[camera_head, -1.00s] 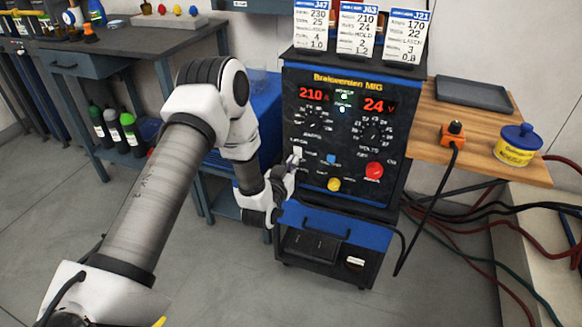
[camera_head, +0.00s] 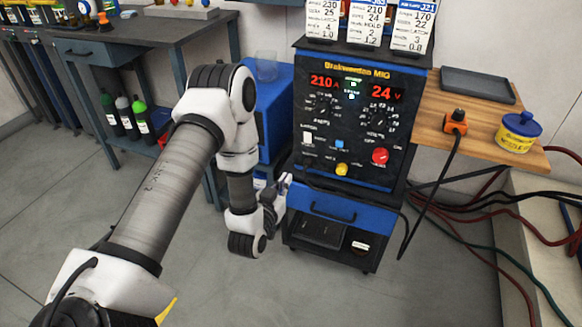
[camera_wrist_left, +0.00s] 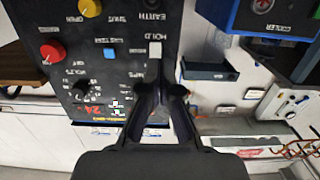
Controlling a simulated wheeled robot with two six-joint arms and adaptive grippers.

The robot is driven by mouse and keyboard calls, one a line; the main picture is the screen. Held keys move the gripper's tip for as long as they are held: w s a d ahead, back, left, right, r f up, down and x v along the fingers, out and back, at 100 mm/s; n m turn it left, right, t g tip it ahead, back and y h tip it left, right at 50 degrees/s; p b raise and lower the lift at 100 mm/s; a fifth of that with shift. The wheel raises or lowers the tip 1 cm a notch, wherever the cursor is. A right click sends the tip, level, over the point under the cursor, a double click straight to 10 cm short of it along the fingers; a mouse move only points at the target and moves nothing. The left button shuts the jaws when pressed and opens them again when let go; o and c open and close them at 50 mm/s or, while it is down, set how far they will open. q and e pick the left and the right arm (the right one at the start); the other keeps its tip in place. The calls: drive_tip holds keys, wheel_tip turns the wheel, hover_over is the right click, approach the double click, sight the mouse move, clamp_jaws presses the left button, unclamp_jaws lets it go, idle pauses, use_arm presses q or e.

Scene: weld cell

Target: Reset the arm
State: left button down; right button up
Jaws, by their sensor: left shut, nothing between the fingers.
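My left arm comes in from the left in the head view. Its gripper (camera_head: 284,186) is shut and empty, in front of and a little below-left of the welder's control panel (camera_head: 355,125), apart from it. The panel reads 210 A and 24 V. A white switch (camera_head: 307,137) sits on its left side, with a blue button (camera_head: 340,144), a yellow knob (camera_head: 342,169) and a red knob (camera_head: 380,155). In the left wrist view the shut fingers (camera_wrist_left: 160,82) point at the panel, and the white switch (camera_wrist_left: 154,48) shows beyond their tips. My right gripper is not in view.
A blue box (camera_head: 272,110) stands left of the welder. A wooden side shelf (camera_head: 430,128) holds a dark tray (camera_head: 478,84), an orange clamp (camera_head: 455,122) and a yellow-blue tub (camera_head: 518,132). Cables hang at the right. Floor left of my arm is open.

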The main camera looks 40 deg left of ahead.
use_arm(q)
drive_tip(key=shift+s+d+f, duration=0.1)
drive_tip(key=shift+s+f, duration=0.1)
drive_tip(key=shift+s, duration=0.15)
drive_tip(key=shift+f, duration=0.1)
